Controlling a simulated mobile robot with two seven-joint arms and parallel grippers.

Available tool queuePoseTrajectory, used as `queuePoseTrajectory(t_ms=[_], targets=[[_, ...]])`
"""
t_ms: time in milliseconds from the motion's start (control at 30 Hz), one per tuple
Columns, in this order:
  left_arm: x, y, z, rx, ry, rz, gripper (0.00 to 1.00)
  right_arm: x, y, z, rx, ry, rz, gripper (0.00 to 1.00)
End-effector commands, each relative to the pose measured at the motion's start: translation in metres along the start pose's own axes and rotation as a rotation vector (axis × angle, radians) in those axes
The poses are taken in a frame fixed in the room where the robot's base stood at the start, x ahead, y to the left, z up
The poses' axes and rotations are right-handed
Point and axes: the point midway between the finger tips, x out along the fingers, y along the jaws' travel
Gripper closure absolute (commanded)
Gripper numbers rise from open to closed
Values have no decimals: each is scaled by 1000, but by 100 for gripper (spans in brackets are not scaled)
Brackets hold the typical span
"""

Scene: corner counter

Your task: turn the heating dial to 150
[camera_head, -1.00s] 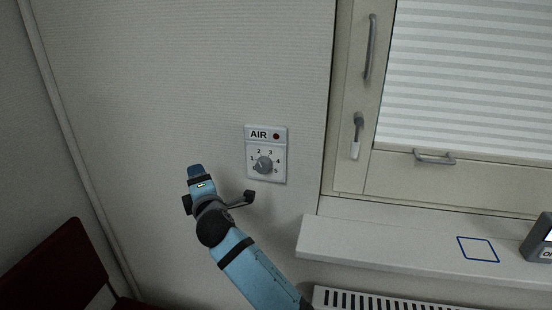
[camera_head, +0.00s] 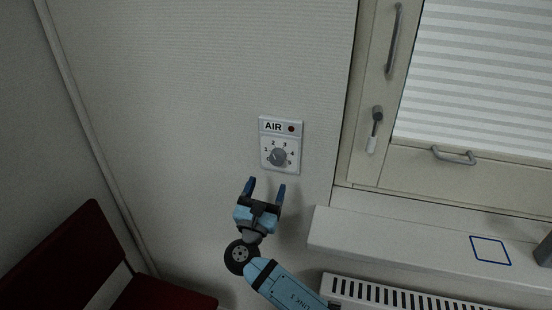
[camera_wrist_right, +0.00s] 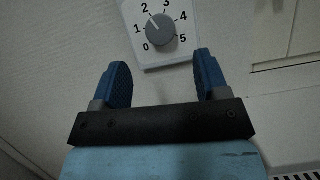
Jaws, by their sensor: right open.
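A round grey dial (camera_head: 278,157) sits on a white wall panel labelled AIR (camera_head: 281,144). Its scale runs from 0 to 5, with no 150 on it. In the right wrist view the dial (camera_wrist_right: 160,29) has a light line pointing up-left, between 1 and 2. My right gripper (camera_head: 264,189) is open and empty, just below the panel in the picture, with its blue fingers pointing up toward it. In the wrist view the fingertips (camera_wrist_right: 161,65) are spread below the dial, apart from it. No dial marked as heating is in view. My left gripper is not in view.
A window with a handle (camera_head: 376,120) is right of the panel. A white sill (camera_head: 400,240) with a blue outlined square (camera_head: 490,250) is below it, above a radiator (camera_head: 410,297). A grey device (camera_head: 544,250) is cut off at the right edge. A red chair (camera_head: 75,265) stands lower left.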

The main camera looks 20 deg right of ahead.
Motion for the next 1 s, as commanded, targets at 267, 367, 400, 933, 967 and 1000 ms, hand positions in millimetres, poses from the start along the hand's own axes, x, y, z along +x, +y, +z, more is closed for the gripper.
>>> queuePoseTrajectory(t_ms=[267,367,400,933,967,1000], targets=[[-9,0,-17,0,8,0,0,57,0,2,-1,0,0,32],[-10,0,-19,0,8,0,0,69,0,1,-1,-1,1,32],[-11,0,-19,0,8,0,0,72,0,1,-1,0,1,32],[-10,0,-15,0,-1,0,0,79,0,0,1,1,1,60],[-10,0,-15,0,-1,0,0,79,0,0,1,1,1,67],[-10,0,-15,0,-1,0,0,79,0,0,1,1,1,76]])
